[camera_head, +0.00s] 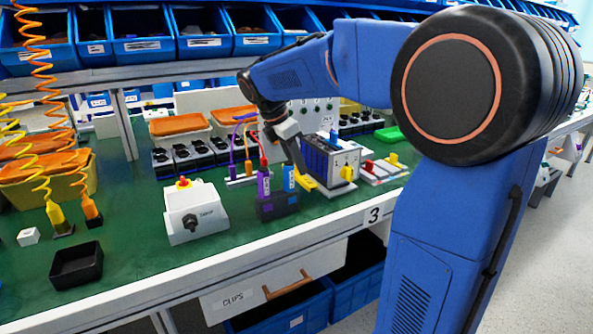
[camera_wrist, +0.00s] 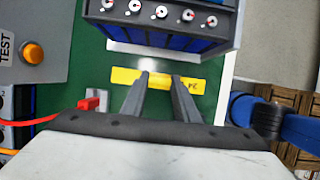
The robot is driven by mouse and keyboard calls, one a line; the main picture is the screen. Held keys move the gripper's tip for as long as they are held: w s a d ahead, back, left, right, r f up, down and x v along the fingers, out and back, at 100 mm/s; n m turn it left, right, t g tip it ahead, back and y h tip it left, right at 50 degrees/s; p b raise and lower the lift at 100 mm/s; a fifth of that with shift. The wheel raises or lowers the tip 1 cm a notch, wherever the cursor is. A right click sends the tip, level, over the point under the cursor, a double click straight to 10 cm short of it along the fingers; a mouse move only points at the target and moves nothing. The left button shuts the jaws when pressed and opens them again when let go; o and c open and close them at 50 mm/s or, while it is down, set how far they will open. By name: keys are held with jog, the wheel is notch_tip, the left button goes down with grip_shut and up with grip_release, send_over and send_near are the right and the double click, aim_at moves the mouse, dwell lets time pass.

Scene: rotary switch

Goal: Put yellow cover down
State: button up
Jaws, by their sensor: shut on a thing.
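The yellow cover is a flat, long yellow piece with dark marks at its right end; in the wrist view (camera_wrist: 126,77) it lies across my fingertips. In the head view the yellow cover (camera_head: 306,183) shows at the left foot of a blue and black device (camera_head: 320,160) with a light front panel. My gripper (camera_head: 301,168) points down there; it also shows in the wrist view (camera_wrist: 161,78), its fingers shut on the cover with a gap between them. The cover is at or just above the green table; I cannot tell whether it touches.
The device (camera_wrist: 165,22) stands close beyond the cover. A black holder with purple and blue pieces (camera_head: 277,206) is close on the left. A white box with a black rotary knob (camera_head: 196,214) stands further left. A red piece (camera_wrist: 90,104) is left of my fingers. The table's front edge is near.

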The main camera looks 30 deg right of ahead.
aim_at(297, 174)
jog(key=shift+f, duration=1.2)
jog(key=shift+f, duration=0.6)
jog(key=o, duration=1)
jog(key=shift+r, duration=0.5)
jog(key=v, duration=1.2)
jog(key=shift+r, duration=0.15)
